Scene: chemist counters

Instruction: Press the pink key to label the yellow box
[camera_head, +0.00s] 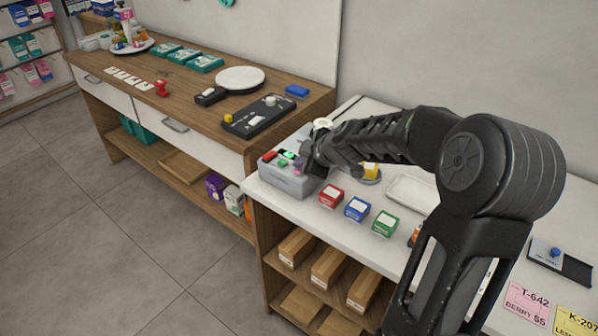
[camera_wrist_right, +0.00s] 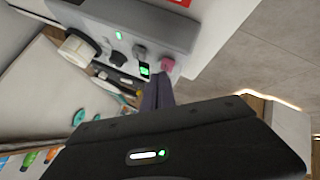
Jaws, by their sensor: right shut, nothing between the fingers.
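The grey labelling machine (camera_head: 288,181) stands on the left end of the white counter, with several coloured keys and a small green-lit display. Its pink key (camera_head: 298,171) is a small block, also seen in the right wrist view (camera_wrist_right: 167,63). My right gripper (camera_head: 304,160) is shut and empty, with its tips just beside the pink key; I cannot tell whether they touch it. It also shows in the wrist view (camera_wrist_right: 158,82). My left gripper is not in view.
Red (camera_head: 331,195), blue (camera_head: 357,209) and green (camera_head: 384,223) boxes stand along the counter's front, close to my arm. A white tray (camera_head: 409,192) lies behind them. A wooden counter (camera_head: 180,87) with a black scale-like device (camera_head: 256,116) adjoins at left.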

